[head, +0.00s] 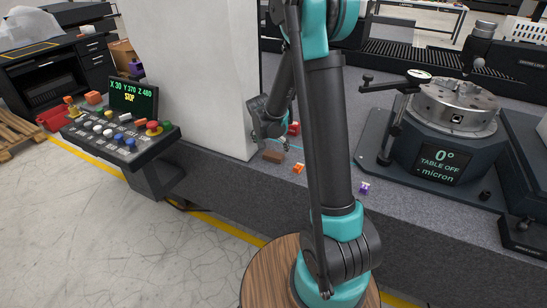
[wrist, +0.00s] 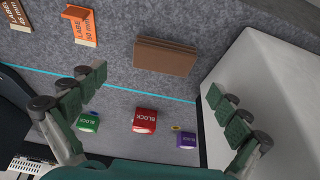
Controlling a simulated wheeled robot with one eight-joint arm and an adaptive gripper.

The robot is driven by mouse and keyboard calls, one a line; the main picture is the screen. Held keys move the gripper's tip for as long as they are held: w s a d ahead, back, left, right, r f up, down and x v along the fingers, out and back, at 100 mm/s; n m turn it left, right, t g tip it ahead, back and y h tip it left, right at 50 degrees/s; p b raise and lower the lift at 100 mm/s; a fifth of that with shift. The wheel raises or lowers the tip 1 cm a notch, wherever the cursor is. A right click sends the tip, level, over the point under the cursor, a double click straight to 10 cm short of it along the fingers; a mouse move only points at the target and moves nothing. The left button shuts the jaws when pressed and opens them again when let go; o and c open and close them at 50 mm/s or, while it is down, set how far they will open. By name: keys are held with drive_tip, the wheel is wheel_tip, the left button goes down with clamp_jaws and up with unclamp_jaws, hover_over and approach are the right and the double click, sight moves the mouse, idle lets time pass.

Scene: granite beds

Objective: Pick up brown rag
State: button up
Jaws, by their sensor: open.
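The brown rag (wrist: 165,57) looks like a flat, folded rectangle on the grey granite bed, at upper middle in the wrist view. In the head view the brown rag (head: 273,156) lies near the bed's front edge, beside the white block. My gripper (wrist: 156,82) is open and empty, its green-padded fingers spread wide to either side in the wrist view. The rag lies beyond the fingertips, apart from them. In the head view my gripper (head: 268,120) is above the bed behind the rag, partly hidden by my arm.
The wrist view shows a green block (wrist: 88,122), red block (wrist: 145,120) and purple block (wrist: 187,140) between the fingers. An orange labelled piece (wrist: 80,27) lies left of the rag. A tall white block (wrist: 270,80) stands close on the right. A rotary table (head: 445,130) is further right.

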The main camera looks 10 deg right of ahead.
sight(273, 154)
drive_tip(key=shift+x, duration=2.6)
drive_tip(key=shift+w+a, duration=0.1)
drive_tip(key=shift+a, duration=0.1)
drive_tip(key=c, duration=1)
wheel_tip(273, 154, up, 20)
